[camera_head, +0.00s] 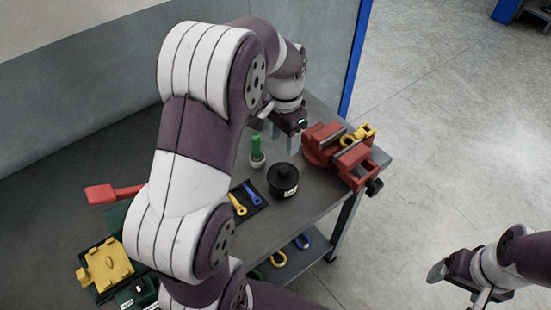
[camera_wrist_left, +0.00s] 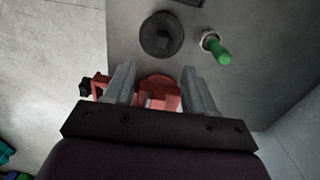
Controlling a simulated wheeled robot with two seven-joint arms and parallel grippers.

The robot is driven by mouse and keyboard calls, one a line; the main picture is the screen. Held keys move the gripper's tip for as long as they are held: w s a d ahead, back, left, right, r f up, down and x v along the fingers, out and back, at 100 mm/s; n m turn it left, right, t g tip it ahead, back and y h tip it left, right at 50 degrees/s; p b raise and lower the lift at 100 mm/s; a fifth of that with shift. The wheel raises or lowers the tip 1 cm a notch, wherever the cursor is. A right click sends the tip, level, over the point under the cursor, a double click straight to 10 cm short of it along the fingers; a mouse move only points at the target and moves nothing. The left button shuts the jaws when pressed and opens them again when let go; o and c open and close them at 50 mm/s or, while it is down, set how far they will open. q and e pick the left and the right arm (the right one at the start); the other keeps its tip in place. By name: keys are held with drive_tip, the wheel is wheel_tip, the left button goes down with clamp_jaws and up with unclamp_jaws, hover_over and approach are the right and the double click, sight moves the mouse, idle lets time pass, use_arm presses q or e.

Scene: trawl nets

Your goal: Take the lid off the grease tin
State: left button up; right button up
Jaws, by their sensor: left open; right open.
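The grease tin (camera_head: 283,190) is a squat, round black tin with a pale label on its side. It stands upright on the grey bench, left of the red vise. Its black lid (camera_head: 283,172) with a raised middle sits on top. In the left wrist view the lid (camera_wrist_left: 162,35) shows as a dark disc beyond my fingertips. My left gripper (camera_head: 277,134) is open and empty above the bench, behind the tin and apart from it; its fingers also show in the left wrist view (camera_wrist_left: 158,66). My right gripper (camera_head: 440,275) is open and empty, off the bench at the lower right.
A red vise (camera_head: 324,151) holding a yellow part (camera_head: 357,135) stands at the bench's right edge. A green-handled tool (camera_head: 257,148) stands in a small pale cup behind the tin. A dark mat (camera_head: 256,205) with yellow and blue tools lies left of the tin. My left arm hides much of the bench.

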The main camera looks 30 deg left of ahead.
use_arm(q)
wheel_tip(320, 180, down, 2)
drive_tip(key=b, duration=0.2)
drive_tip(key=p, duration=0.1)
hover_over(283, 169)
drive_tip(key=f, duration=0.4)
drive_tip(key=shift+s+f, duration=0.2)
drive_tip(key=shift+f, duration=0.05)
drive_tip(key=f, duration=0.2)
drive_tip(key=f+p, duration=0.1)
drive_tip(key=f, duration=0.2)
drive_tip(key=shift+w+d, duration=0.1)
drive_tip(key=shift+d, duration=0.1)
drive_tip(key=shift+a+f, duration=0.15)
drive_tip(key=shift+a, duration=0.05)
drive_tip(key=shift+d, duration=0.1)
clamp_jaws()
use_arm(e)
drive_tip(key=shift+s+d+r, duration=0.15)
drive_tip(key=shift+d+r, duration=0.2)
